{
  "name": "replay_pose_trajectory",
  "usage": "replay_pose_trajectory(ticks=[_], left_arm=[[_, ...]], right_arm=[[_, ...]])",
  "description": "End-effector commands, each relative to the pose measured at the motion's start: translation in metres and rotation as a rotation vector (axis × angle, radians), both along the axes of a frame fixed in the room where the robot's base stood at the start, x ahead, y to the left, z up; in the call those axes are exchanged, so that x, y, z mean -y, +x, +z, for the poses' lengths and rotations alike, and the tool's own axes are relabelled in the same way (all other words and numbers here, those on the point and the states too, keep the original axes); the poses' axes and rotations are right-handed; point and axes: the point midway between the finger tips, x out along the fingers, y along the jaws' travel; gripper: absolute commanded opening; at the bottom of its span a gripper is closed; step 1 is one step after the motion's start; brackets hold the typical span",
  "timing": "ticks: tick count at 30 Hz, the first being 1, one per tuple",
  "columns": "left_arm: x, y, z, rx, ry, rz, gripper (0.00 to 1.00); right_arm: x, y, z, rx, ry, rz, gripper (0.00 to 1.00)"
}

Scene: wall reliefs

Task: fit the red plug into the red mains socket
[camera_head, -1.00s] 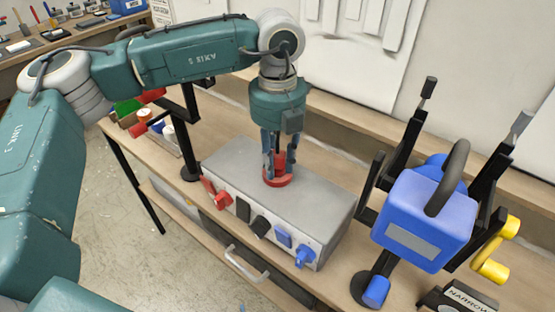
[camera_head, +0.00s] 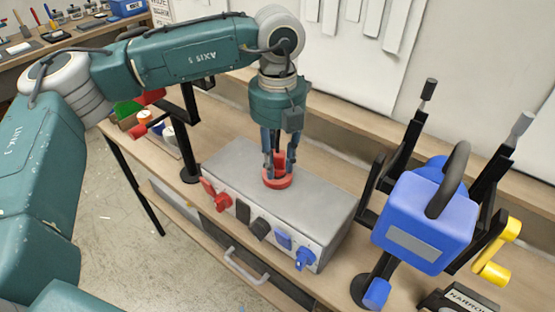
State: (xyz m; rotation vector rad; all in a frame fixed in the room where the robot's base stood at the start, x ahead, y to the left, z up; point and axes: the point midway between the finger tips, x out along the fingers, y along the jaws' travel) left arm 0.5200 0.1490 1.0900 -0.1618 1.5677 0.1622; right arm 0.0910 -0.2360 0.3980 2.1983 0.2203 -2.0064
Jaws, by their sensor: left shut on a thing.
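A long grey box (camera_head: 300,185) stands on the wooden bench. On its top is a round red ring-shaped part, the red mains socket (camera_head: 277,183), as far as I can tell. My left gripper (camera_head: 279,168) points straight down over it, shut on the red plug (camera_head: 280,158), which shows between the dark fingers. The plug's lower end meets the red ring, and the fingers hide the join. I cannot tell how deep it sits. My right gripper is not in view.
The box front carries red (camera_head: 222,201), black (camera_head: 260,228) and blue (camera_head: 305,258) fittings. A blue case (camera_head: 425,220) with a dark handle stands among black uprights at the right, near a yellow part (camera_head: 492,270). A black stand (camera_head: 190,172) is left of the box.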

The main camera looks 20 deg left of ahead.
Motion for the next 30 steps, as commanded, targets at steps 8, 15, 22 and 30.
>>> replay_pose_trajectory(ticks=[8, 15, 22, 30], left_arm=[[-0.0008, 0.0005, -0.0008, -0.002, 0.002, 0.010, 0.00], [-0.0008, 0.0005, 0.0000, -0.002, 0.002, 0.011, 0.00], [-0.0007, 0.0006, -0.0002, -0.002, 0.001, 0.011, 0.00], [-0.0003, 0.0013, -0.0006, -0.002, -0.001, 0.015, 0.00]], right_arm=[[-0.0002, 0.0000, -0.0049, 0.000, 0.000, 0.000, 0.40], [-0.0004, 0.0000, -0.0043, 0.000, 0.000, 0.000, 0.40], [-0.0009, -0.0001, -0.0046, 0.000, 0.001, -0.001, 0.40], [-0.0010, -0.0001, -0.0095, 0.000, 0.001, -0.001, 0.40]])
